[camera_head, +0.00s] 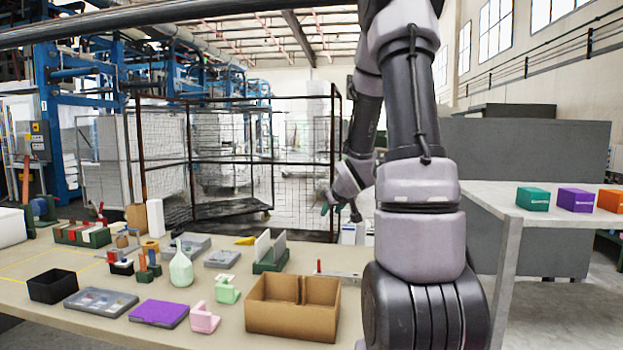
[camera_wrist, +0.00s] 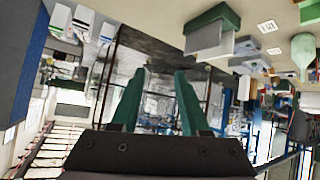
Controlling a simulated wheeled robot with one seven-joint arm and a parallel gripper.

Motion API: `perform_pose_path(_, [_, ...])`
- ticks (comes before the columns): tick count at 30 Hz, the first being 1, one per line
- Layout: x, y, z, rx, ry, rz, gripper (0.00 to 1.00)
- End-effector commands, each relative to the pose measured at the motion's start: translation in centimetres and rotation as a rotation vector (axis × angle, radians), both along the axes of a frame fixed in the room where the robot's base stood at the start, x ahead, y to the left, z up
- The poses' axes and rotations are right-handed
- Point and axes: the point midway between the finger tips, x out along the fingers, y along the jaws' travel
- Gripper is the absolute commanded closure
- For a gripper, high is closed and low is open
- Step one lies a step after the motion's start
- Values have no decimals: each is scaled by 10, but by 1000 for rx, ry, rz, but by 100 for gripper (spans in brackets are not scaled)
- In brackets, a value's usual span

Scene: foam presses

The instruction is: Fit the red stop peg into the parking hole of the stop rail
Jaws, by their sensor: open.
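A small upright red piece (camera_head: 319,266), which looks like the red stop peg, stands behind the cardboard box. A low grey strip (camera_head: 343,275) beside it may be the stop rail; my arm and the box hide part of it. I cannot make out the parking hole. My gripper (camera_head: 330,208) is up in the air above and behind the table's far edge, well away from the red piece. In the wrist view its two green fingers (camera_wrist: 158,95) are spread apart with nothing between them.
A divided cardboard box (camera_head: 292,318) stands at the front of the table. A green holder with white plates (camera_head: 270,263), a pale green bottle (camera_head: 181,268) and a black bin (camera_head: 52,286) stand further left. A shelf with coloured boxes (camera_head: 575,200) is at right.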

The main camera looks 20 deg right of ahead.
Motion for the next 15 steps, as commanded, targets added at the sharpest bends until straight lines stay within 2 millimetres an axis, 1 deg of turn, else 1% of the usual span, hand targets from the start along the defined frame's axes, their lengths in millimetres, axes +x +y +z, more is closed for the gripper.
perform_pose_path(1, [-9,10,22,4,5,-20,55])
perform_pose_path(3, [-26,22,45,27,26,-58,55])
perform_pose_path(5, [-42,34,62,51,45,-84,55])
perform_pose_path(6, [-54,42,73,71,55,-102,55])
perform_pose_path(8, [-72,55,88,104,74,-124,55])
perform_pose_path(9, [-86,65,98,130,87,-136,55])
perform_pose_path(11, [-107,80,110,172,107,-150,55])
perform_pose_path(12, [-122,91,118,201,120,-156,55])
perform_pose_path(14, [-146,107,128,251,142,-161,55])
perform_pose_path(15, [-162,118,134,285,157,-162,55])
